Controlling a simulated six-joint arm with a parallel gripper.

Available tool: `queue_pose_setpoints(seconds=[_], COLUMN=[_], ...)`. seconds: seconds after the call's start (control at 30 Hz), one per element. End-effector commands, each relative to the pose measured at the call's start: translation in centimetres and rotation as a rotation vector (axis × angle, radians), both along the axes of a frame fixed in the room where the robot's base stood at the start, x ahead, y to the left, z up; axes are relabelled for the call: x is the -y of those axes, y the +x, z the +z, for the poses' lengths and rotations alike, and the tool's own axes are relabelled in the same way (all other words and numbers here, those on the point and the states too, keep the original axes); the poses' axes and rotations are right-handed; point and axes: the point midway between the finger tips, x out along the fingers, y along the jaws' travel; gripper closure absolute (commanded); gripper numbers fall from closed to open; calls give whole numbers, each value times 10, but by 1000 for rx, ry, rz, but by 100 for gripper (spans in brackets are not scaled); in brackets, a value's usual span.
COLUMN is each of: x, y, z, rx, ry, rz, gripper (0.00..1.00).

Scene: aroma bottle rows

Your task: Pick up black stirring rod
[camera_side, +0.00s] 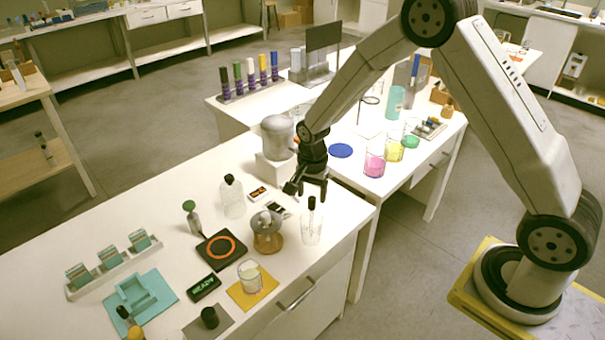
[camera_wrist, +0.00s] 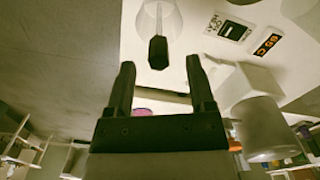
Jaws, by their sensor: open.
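The black stirring rod (camera_side: 311,203) stands in a clear glass beaker (camera_side: 312,230) near the table's right edge, its dark handle above the rim. In the wrist view the rod's dark handle (camera_wrist: 158,53) shows roughly midway between the fingers, around or just beyond the fingertips; I cannot tell the exact depth. The beaker (camera_wrist: 150,20) shows behind it at the top. My gripper (camera_side: 307,190) is open and empty, close above the rod in the side view. Its two fingers also show apart in the wrist view (camera_wrist: 161,65).
A grey rounded device on a white block (camera_side: 276,140) stands close behind my gripper. A clear bottle (camera_side: 232,198) and a brown-based vessel (camera_side: 267,232) stand to the left. Pink (camera_side: 375,164) and yellow beakers stand on the farther table.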

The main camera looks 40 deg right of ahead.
Motion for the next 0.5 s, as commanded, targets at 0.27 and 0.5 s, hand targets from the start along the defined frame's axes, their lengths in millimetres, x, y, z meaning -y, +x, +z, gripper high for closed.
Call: queue_pose_setpoints(seconds=[0.27, 0.5], x=[0, 0], y=[-2, -1], z=[-31, -42], rx=[-3, 0], ry=[0, 0], rz=[0, 0], gripper=[30, 30])
